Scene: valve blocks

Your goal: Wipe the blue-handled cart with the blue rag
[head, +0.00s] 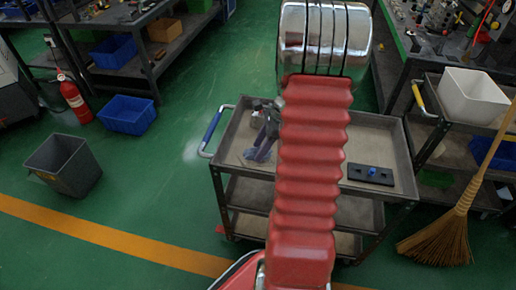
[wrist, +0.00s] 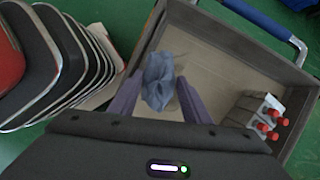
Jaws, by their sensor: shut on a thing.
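The blue-handled cart (head: 238,125) stands in the middle of the head view, with its blue handle (head: 212,131) at its left end. In the wrist view its tray (wrist: 232,62) fills the right, the handle (wrist: 262,20) at top right. My gripper (head: 265,135) is over the left part of the tray, partly hidden by my red arm. It is shut on the crumpled blue rag (wrist: 158,82), which bunches between the fingertips. The rag (head: 260,152) also shows low at the tray surface in the head view; I cannot tell whether it touches.
A black block with a blue knob (head: 370,174) lies on the tray's right side. A block with red knobs (wrist: 268,118) shows in the wrist view. A second cart with a white bin (head: 472,97) and a broom (head: 455,220) stand right. A grey bin (head: 63,165) stands left.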

